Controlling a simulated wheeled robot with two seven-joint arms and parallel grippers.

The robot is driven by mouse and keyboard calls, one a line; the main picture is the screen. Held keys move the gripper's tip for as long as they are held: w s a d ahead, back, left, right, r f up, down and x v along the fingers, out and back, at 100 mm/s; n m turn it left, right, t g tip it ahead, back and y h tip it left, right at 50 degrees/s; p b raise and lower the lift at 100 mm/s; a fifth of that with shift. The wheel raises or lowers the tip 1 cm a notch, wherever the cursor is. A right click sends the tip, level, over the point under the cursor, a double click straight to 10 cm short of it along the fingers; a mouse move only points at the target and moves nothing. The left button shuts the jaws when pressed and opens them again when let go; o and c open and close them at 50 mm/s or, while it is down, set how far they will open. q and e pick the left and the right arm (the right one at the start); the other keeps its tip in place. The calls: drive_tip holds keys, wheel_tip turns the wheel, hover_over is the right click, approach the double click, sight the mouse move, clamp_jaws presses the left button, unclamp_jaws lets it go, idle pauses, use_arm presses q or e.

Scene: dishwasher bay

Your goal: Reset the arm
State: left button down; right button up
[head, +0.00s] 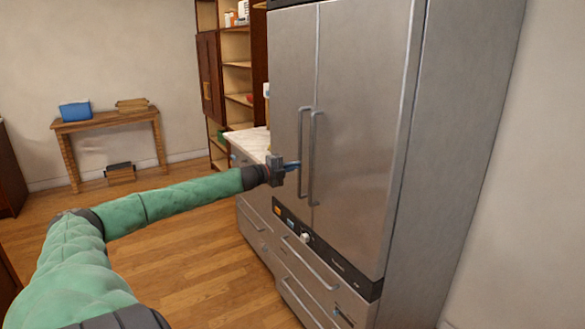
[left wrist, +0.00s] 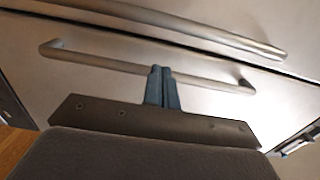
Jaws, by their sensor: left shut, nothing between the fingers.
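My right gripper is in neither view.
Drawers (head: 305,265) with bar handles are under the fridge doors and look shut. A pale countertop (head: 247,144) adjoins the fridge's left side. A wooden table (head: 105,121) with a blue box (head: 75,110) stands at the back left wall. The wooden floor (head: 200,250) between is clear.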

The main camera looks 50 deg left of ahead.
use_arm(q)
drive_tip(key=shift+s, duration=0.15)
